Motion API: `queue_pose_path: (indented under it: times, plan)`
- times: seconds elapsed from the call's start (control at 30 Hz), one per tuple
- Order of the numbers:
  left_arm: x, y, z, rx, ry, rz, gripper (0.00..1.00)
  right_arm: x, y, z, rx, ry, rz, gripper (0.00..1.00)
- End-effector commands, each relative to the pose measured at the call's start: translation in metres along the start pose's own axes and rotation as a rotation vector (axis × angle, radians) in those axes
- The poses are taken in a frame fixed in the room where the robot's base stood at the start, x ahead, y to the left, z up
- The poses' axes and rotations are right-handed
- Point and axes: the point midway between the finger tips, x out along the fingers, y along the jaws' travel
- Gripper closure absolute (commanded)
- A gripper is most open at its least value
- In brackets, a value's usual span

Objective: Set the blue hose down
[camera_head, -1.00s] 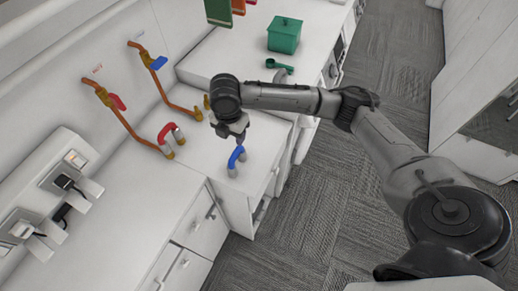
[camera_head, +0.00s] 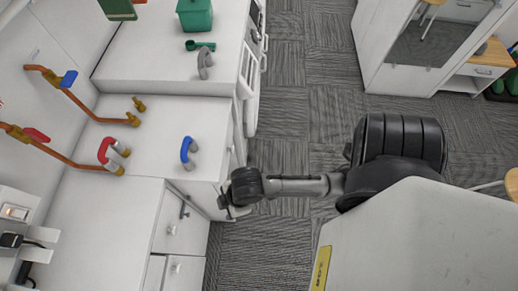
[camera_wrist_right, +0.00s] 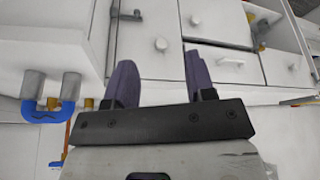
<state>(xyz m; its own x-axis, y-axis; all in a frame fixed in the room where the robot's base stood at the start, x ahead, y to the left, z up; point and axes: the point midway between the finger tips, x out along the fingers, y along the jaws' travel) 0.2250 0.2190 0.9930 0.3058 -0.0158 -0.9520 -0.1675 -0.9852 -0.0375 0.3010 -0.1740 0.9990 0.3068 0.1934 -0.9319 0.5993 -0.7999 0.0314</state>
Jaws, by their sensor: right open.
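The blue hose (camera_head: 187,152), a short curved piece with grey ends, rests on the lower white counter (camera_head: 160,150) near its right edge. In the right wrist view the hose (camera_wrist_right: 42,113) shows at the left, apart from the fingers. My right gripper (camera_head: 230,206) is off the counter's edge, beside the cabinet front and clear of the hose. In the right wrist view the gripper (camera_wrist_right: 160,82) has its two fingers spread with nothing between them. My left gripper is not in view.
A red hose (camera_head: 110,152) lies by a copper pipe with a red-handled valve (camera_head: 33,134). A blue-handled valve (camera_head: 68,79) is behind. Carpet at right is open.

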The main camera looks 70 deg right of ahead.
Motion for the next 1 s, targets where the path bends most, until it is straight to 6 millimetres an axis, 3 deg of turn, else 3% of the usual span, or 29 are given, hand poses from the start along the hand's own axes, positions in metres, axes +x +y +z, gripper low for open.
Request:
queue_pose_path:
  times: [0.1,0.33,0.5,1.0]
  plan:
    - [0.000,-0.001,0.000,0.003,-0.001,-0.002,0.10,-0.009,-0.009,0.035,0.199,-0.026,0.053,0.50]
    - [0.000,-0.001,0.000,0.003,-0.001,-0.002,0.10,-0.023,-0.011,0.076,0.413,-0.066,0.142,0.50]
    - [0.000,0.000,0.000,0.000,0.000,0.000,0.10,-0.026,-0.011,0.084,0.453,-0.075,0.163,0.50]
    - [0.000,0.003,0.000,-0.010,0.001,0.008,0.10,-0.026,-0.011,0.084,0.450,-0.075,0.161,0.50]
